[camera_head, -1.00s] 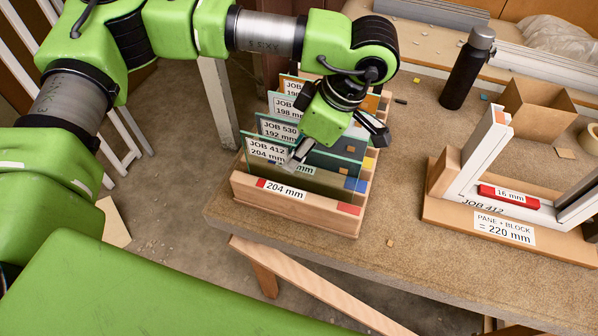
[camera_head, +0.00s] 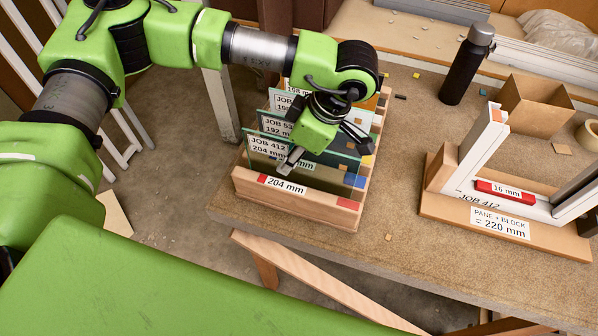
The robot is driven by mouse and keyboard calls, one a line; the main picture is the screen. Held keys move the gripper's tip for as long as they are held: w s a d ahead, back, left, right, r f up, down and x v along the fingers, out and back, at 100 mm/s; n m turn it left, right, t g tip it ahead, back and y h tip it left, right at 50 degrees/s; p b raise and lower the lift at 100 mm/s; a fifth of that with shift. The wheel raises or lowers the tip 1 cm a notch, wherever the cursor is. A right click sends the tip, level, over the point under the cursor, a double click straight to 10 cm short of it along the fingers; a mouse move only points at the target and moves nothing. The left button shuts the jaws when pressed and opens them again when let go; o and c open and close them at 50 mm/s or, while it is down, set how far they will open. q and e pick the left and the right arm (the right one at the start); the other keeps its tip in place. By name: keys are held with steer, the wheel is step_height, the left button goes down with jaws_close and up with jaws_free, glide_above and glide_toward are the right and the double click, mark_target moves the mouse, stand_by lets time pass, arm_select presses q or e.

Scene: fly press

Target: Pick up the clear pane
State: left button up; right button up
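The clear pane (camera_head: 325,171), labelled JOB 412 and 204 mm, stands upright in the front slot of a wooden rack (camera_head: 297,197). The rack's front label reads 204 mm. My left gripper (camera_head: 322,152) is over the top edge of this pane, pointing down. Its fingers are spread apart, one in front of the pane near the label and one farther back to the right. I cannot tell whether either finger touches the glass. Several more labelled panes (camera_head: 283,126) stand behind it, partly hidden by my gripper and wrist. My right gripper is not in view.
A white frame (camera_head: 470,165) on a wooden base, marked JOB 412 and PANE + BLOCK = 220 mm, stands at right with a red 16 mm block (camera_head: 505,192). A black bottle (camera_head: 465,72) and cardboard box (camera_head: 535,108) stand behind. The bench (camera_head: 400,250) between is mostly clear.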

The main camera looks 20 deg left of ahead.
arm_select(q)
steer(key=shift+f+b, duration=0.15)
steer(key=shift+b, duration=0.15)
stand_by(0.5)
jaws_close()
